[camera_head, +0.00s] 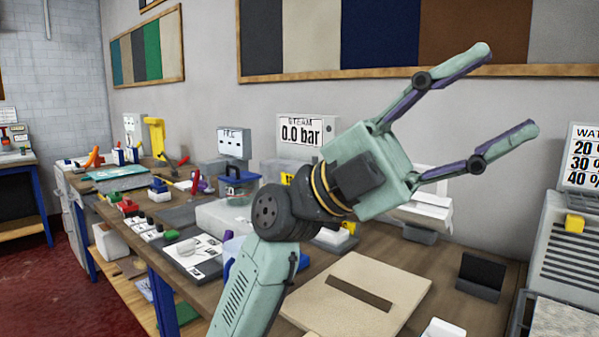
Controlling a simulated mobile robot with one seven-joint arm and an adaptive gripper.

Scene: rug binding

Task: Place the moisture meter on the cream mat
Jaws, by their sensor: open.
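My gripper (510,88) is raised high in front of the wall, at the upper right. Its two fingers are spread wide with nothing between them. A flat cream-coloured square (395,284), which looks like the cream mat, lies on the brown workbench at the lower middle. A dark brown strip (358,292) lies across it. My gripper is well above and to the right of this square, apart from it. I cannot make out for certain which object is the moisture meter. My arm hides part of the bench to the left of the square.
A dark stand (481,275) and a white item (442,328) are right of the square. A grey unit with a sign (577,235) stands at the right edge. A steam display (302,131) stands at the back. Many small tools crowd the bench's left part.

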